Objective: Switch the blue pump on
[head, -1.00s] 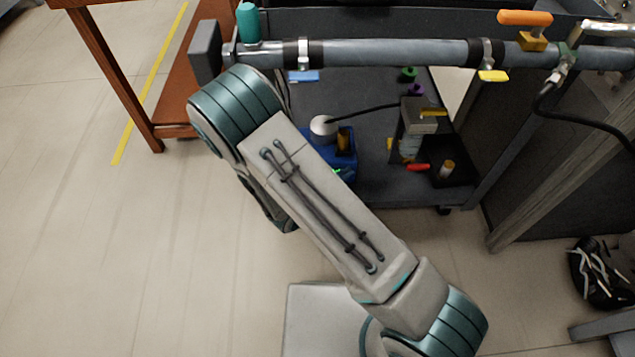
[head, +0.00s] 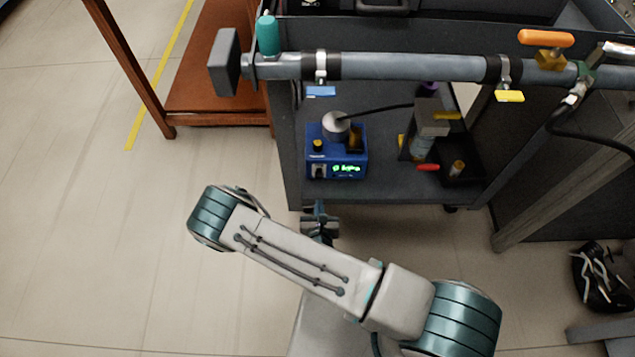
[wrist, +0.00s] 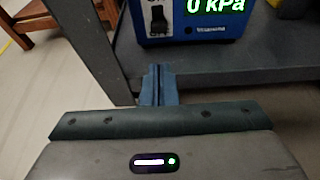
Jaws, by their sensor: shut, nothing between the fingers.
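The blue pump (head: 332,158) stands on the cart's lower shelf, with a round grey top and a lit green display (head: 348,170) on its front. In the wrist view the lower part of the blue pump (wrist: 196,34) shows at the top edge, its display reading 0 kPa. A black switch (wrist: 157,17) on a pale plate sits left of the display, cut by the frame's top. My gripper (wrist: 157,72) is shut and empty, in front of and below the pump, apart from it. In the head view my gripper (head: 320,212) is at the shelf's front edge.
The grey lower shelf (head: 400,190) also holds a grey-topped device (head: 432,122) and a dark tray (head: 462,170) at the right. A thick pipe (head: 410,67) runs across above. A brown wooden table (head: 210,130) stands left.

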